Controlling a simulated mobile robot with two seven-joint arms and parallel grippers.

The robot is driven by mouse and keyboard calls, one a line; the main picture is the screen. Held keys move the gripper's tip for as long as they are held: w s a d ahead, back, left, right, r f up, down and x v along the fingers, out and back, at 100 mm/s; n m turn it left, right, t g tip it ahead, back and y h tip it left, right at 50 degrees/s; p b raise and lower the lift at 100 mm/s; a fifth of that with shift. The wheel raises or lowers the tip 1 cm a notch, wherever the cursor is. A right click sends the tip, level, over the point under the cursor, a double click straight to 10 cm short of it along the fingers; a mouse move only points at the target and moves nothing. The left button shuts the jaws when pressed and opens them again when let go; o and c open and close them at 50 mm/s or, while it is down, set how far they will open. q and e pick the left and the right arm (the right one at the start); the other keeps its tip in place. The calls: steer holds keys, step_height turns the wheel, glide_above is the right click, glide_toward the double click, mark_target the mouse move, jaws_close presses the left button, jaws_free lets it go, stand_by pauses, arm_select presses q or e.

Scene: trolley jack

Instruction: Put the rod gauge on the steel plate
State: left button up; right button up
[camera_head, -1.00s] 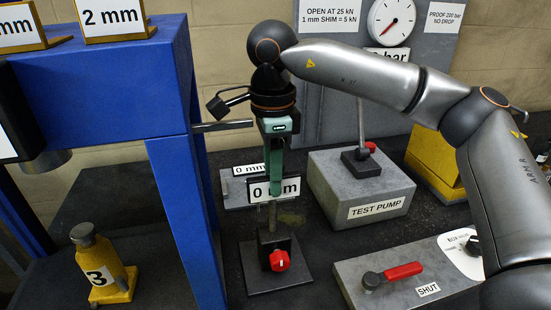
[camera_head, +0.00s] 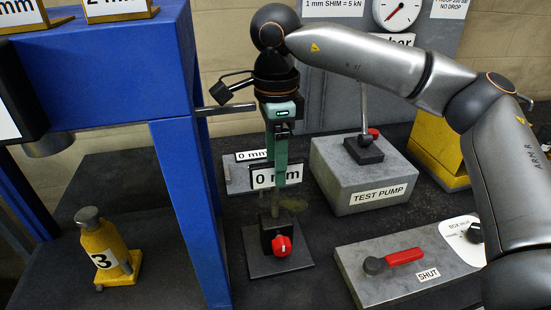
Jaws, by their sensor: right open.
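The rod gauge appears to be the upright stand with a black block base, a red knob (camera_head: 282,246) and a thin vertical rod. The block rests on a flat dark square plate (camera_head: 297,266), which looks like the steel plate. My right gripper (camera_head: 281,180) points down above the block, open, its green fingers overlapping the label and the rod's top. I cannot tell whether the fingers touch the gauge. My left gripper is out of view.
The blue press frame (camera_head: 187,190) stands close left, with a horizontal steel bar (camera_head: 222,109) sticking out beside my gripper. The test pump (camera_head: 365,175) is right behind. The shut-off valve block (camera_head: 405,268) is front right. A yellow jack (camera_head: 105,250) stands at left.

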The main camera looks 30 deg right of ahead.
steer(key=shift+r, duration=0.55)
step_height(320, 180, up, 11)
steer(key=p, duration=0.1)
